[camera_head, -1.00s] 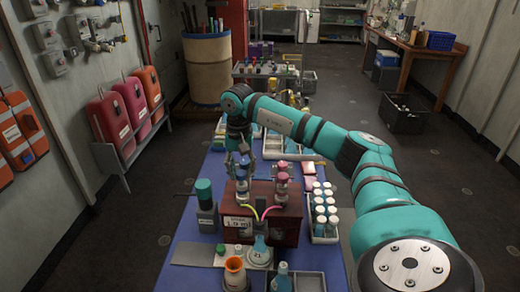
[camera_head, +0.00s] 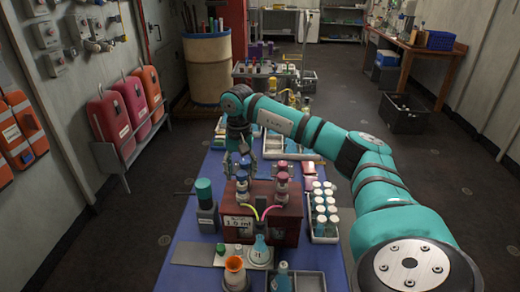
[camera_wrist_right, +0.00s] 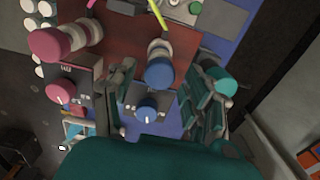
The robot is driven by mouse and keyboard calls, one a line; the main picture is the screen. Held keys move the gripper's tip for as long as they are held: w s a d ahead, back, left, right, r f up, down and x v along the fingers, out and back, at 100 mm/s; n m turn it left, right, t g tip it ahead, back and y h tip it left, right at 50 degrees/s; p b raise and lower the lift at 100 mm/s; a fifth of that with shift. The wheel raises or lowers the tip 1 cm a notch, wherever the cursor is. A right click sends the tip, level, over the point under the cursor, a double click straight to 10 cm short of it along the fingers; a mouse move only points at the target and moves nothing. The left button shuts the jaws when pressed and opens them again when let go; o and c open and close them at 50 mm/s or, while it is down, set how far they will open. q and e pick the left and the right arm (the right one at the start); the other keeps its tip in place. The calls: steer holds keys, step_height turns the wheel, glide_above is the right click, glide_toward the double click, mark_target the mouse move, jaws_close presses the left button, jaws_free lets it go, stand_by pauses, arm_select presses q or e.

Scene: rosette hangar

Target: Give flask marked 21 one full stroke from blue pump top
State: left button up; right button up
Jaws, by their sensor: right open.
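The flask marked 21 (camera_head: 259,254) is a pale blue conical flask standing on a light plate in front of the dark red pump box (camera_head: 287,232). The blue pump top (camera_head: 243,162) stands on the left of the box. It also shows in the right wrist view (camera_wrist_right: 159,73). My right gripper (camera_head: 243,152) is open above and just behind the blue top. In the wrist view its fingers (camera_wrist_right: 160,88) stand to either side of the blue top; contact cannot be told. My left gripper is out of view.
A pink pump top (camera_head: 281,166) stands right of the blue one. A rack of white-capped bottles (camera_head: 325,235) is at the box's right. A green-capped bottle (camera_head: 204,190) stands left, and an orange vessel (camera_head: 235,271) stands in front. A blue knob (camera_wrist_right: 147,113) lies behind the pumps.

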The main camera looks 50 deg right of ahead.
steer(key=shift+r, duration=0.1)
step_height(320, 180, up, 7)
steer(key=p, duration=0.6)
stand_by(0.3)
